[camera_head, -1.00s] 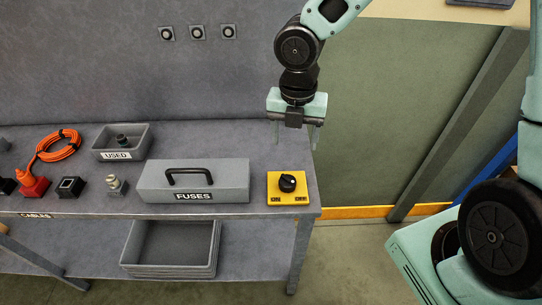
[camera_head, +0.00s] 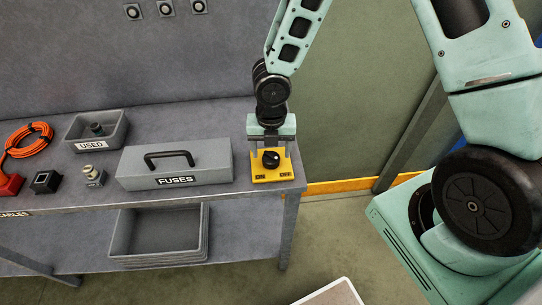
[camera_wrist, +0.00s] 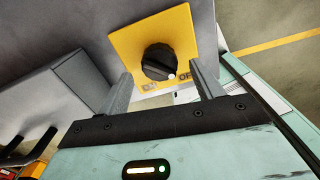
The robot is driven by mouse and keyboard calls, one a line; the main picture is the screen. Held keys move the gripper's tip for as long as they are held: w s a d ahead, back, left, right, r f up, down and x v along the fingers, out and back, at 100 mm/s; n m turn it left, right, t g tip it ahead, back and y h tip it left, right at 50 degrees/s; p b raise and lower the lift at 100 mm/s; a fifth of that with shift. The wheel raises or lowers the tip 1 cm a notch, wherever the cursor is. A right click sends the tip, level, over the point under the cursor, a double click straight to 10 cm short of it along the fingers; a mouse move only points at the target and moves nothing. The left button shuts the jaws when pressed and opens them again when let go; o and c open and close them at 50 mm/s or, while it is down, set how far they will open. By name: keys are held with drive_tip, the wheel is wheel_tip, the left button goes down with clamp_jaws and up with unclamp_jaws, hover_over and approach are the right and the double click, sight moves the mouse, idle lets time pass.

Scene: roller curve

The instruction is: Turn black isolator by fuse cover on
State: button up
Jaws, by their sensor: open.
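The black isolator (camera_head: 270,161) is a round knob on a yellow plate (camera_head: 259,176) at the table's right front corner. The plate carries an ON label at left and an OFF label at right. In the wrist view the knob (camera_wrist: 157,61) has a white dot on its lower right edge, on the side nearer OFF. My gripper (camera_head: 271,150) is open and empty, just behind and above the knob in the head view. In the wrist view its fingers (camera_wrist: 161,72) stand to either side of the knob, apart from it. The grey fuse cover (camera_head: 175,166), labelled FUSES, has a black handle.
The fuse cover stands close to the left of the yellow plate. Further left are a USED bin (camera_head: 97,131), a small black block (camera_head: 45,181) and an orange cable (camera_head: 28,138). An empty grey tray (camera_head: 158,259) sits on the lower shelf.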

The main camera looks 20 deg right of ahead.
sight(271, 159)
drive_tip(key=shift+f, duration=1.35)
drive_tip(key=c, duration=1)
